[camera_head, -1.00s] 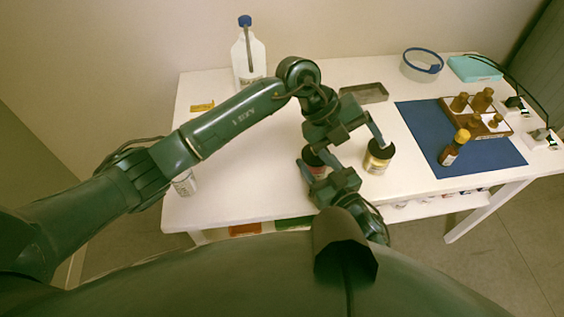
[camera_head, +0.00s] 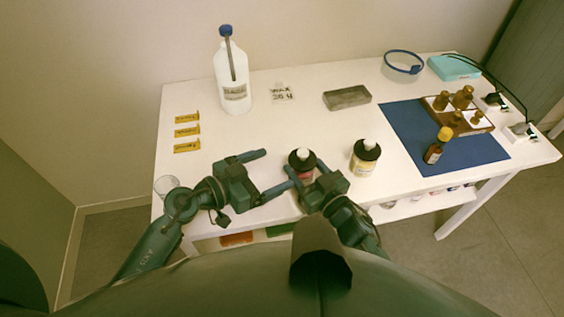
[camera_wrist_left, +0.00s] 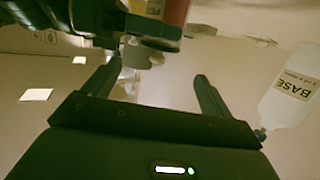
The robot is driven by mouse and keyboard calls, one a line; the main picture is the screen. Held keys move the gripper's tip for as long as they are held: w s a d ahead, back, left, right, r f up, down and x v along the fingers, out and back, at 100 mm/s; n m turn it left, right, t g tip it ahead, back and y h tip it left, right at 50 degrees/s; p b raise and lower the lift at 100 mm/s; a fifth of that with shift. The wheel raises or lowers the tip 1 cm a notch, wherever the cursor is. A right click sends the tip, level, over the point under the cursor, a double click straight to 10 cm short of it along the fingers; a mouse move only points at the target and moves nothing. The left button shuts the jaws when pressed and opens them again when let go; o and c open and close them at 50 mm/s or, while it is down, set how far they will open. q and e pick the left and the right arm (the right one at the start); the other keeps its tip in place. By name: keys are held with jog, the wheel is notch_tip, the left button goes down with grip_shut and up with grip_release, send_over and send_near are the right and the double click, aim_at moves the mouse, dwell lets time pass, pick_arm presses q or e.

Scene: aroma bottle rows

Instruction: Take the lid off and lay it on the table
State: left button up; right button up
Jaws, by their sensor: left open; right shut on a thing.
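A bottle with a red label (camera_head: 304,174) stands upright at the table's (camera_head: 230,128) front edge. Its black lid (camera_head: 296,163) with a white knob is on top. It also shows in the left wrist view (camera_wrist_left: 175,12), upside down. My right gripper (camera_head: 306,178) is shut around this bottle below the lid. My left gripper (camera_head: 275,171) is open and empty just left of the bottle; its spread fingers show in the left wrist view (camera_wrist_left: 158,88). A second bottle with a yellow label (camera_head: 362,168) and a similar black top stands to the right.
A big white jug (camera_head: 233,88) and yellow tags (camera_head: 186,131) are at the left. A clear cup (camera_head: 166,184) is by my left arm. A grey tray (camera_head: 347,98) lies behind. A blue mat (camera_head: 410,135) holds a brown bottle (camera_head: 436,148). The table's centre is clear.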

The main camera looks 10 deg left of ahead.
aim_at(306, 150)
pick_arm(q)
jog(key=x, duration=1.1)
jog(key=shift+w+d+f, duration=0.1)
jog(key=shift+d, duration=0.2)
jog(key=c, duration=1.2)
jog(key=shift+r, duration=1.1)
